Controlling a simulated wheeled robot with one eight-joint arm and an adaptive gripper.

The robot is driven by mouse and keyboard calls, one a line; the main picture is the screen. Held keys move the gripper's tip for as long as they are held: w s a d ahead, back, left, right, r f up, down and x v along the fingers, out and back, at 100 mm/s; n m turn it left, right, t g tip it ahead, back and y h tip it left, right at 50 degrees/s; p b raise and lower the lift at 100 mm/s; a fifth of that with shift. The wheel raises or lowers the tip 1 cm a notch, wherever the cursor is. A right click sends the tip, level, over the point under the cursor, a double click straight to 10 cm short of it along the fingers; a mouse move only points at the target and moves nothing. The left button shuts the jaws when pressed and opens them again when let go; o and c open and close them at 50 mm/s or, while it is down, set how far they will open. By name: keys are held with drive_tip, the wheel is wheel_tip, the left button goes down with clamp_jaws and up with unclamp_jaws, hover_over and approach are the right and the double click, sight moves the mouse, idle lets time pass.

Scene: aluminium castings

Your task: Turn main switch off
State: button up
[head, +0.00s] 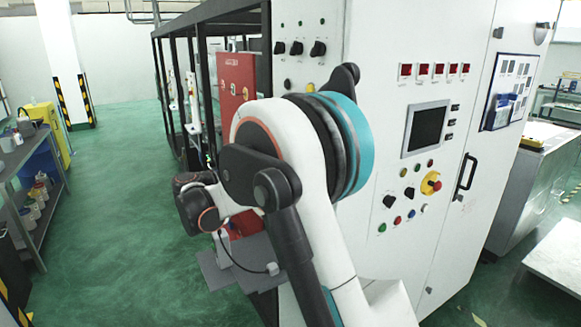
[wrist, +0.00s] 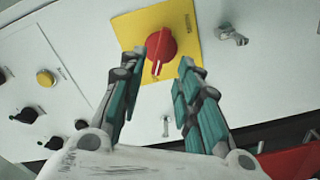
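The main switch is a red rotary knob (wrist: 162,44) on a square yellow plate (wrist: 185,20), seen in the wrist view at upper middle. A white mark on its handle points down in that picture. My gripper (wrist: 157,66) is open, its two fingers apart with the knob between and beyond their tips. I cannot tell whether either finger touches it. In the head view my arm covers much of the cabinet's left side, and I cannot make out this knob or the fingers there. Another red knob on a round yellow plate (head: 431,183) is on the cabinet front.
The white cabinet (head: 400,275) carries buttons, a screen (head: 427,128) and a door handle (head: 465,171). In the wrist view, a yellow button (wrist: 46,77) and black knobs (wrist: 26,115) are left of the switch, with metal latches nearby. Green floor (head: 118,160) is open at left, beside a shelf (head: 30,190).

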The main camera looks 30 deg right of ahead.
drive_tip(key=a, duration=0.7)
drive_tip(key=shift+a, duration=0.15)
drive_tip(key=shift+s, duration=0.15)
drive_tip(key=s+d+f+n+t+y+b, duration=0.1)
drive_tip(key=s+d+f+n+y+b, duration=0.2)
drive_tip(key=s, duration=0.4)
drive_tip(key=s+d+f+n+t+y+b, duration=0.1)
drive_tip(key=s+f+n+t+y, duration=0.1)
drive_tip(key=s+f+y, duration=0.35)
drive_tip(key=s+a+f+t+y+b, duration=0.1)
drive_tip(key=s+a+f+y, duration=0.3)
drive_tip(key=s, duration=0.5)
drive_tip(key=s+a+f+t+y+b, duration=0.2)
drive_tip(key=s+a+f+y+b, duration=0.1)
drive_tip(key=s+a+f+y, duration=0.2)
drive_tip(key=s+a+f, duration=0.2)
drive_tip(key=s, duration=0.2)
drive_tip(key=shift+s+t+b, duration=0.3)
drive_tip(key=shift+b, duration=0.05)
